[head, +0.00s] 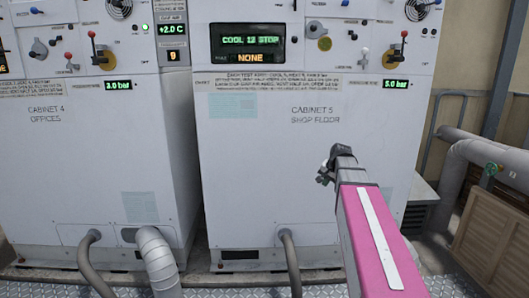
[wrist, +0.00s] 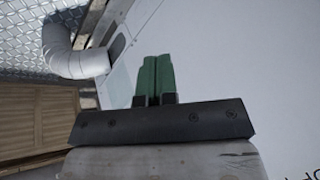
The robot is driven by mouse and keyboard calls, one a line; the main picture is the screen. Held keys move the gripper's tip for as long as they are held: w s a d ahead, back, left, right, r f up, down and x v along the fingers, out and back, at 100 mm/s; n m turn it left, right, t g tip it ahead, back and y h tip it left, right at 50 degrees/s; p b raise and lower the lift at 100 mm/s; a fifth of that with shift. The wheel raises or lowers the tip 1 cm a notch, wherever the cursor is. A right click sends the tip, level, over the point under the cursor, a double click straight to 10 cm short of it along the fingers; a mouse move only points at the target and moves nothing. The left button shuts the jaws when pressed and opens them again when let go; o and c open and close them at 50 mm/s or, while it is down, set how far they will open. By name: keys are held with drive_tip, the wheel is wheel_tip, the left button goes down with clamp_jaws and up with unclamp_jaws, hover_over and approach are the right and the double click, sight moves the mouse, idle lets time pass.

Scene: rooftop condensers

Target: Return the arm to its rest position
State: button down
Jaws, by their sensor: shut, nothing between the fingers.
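My gripper (wrist: 155,60) shows in the wrist view as two green fingers side by side, shut with nothing between them. In the head view, my pink arm reaches up from the lower right, and my gripper (head: 325,170) is at its far end. It is in front of the lower white door of the Cabinet 5 Shop Floor unit (head: 265,165). No contact with the door is visible, but the exact gap cannot be told. That cabinet's display (head: 253,40) reads "COOL 13 STOP" and "NONE", and its pressure readout (head: 396,84) reads 5.0 bar.
The Cabinet 4 Offices unit (head: 85,150) stands at the left. Hoses (head: 157,262) run from the cabinet bases to the metal floor. At the right are a large grey pipe (head: 458,170) and a brown slatted crate (head: 495,225). Red-knobbed levers (head: 400,45) project from the panels.

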drive_tip(key=s+a+f+n+g+h, duration=0.1)
drive_tip(key=s+a+f+n+g, duration=0.1)
drive_tip(key=s+f, duration=0.9)
drive_tip(key=s+a+f+n+g+h, duration=0.1)
drive_tip(key=s+a+f+n, duration=0.3)
drive_tip(key=s+f, duration=0.7)
drive_tip(key=shift+a+f+n+g, duration=0.4)
drive_tip(key=shift+a+f+g, duration=0.35)
drive_tip(key=shift+a, duration=0.3)
drive_tip(key=shift+s+r, duration=0.4)
drive_tip(key=shift+r, duration=0.05)
